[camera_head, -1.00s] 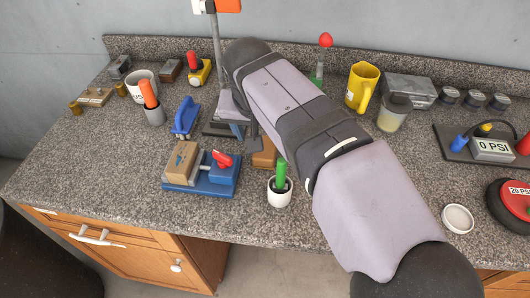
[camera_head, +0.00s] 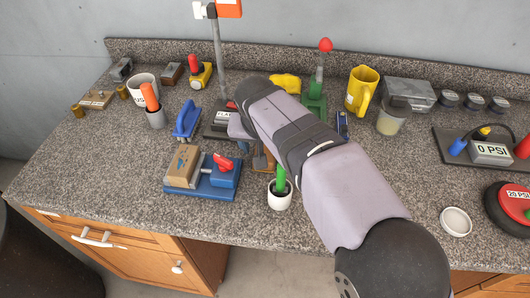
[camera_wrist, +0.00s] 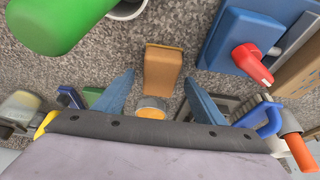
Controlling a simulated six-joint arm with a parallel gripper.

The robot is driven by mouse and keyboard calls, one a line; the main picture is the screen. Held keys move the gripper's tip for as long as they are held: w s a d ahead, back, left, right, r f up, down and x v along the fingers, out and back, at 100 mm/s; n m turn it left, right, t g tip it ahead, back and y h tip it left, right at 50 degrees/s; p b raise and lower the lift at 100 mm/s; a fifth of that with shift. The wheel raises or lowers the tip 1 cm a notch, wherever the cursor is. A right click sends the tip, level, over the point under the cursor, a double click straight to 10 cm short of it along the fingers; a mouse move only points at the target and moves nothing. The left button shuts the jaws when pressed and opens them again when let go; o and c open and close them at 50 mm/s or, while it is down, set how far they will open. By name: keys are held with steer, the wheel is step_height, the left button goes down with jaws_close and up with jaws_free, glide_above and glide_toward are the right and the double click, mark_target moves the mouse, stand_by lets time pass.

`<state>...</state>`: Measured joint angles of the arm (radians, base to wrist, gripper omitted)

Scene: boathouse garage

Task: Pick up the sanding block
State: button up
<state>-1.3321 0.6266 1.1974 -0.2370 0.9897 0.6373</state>
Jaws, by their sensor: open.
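A brown block (camera_wrist: 163,70) with a thin yellowish edge lies on the speckled counter and looks like the sanding block. In the wrist view it is between and just beyond the tips of my gripper (camera_wrist: 160,78). The two blue-grey fingers are apart, one on each side of it, and hold nothing. An orange-and-grey round part (camera_wrist: 150,106) shows nearer the palm, and I cannot tell whether it belongs to the block. In the head view my arm hides most of this spot, with only some brown (camera_head: 260,161) showing.
A white pot with a green handle (camera_head: 281,179) stands close in front. A blue vise (camera_head: 222,178) clamping a wooden block is to the left, with a blue-handled brush (camera_head: 186,118) behind it. A metal post (camera_head: 219,60) rises behind. Bare counter (camera_head: 110,165) lies at far left.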

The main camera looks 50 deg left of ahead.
steer(key=c, duration=1.2)
steer(key=shift+r, duration=0.1)
step_height(320, 180, up, 10)
steer(key=shift+f+p, duration=0.1)
steer(key=shift+p, duration=0.3)
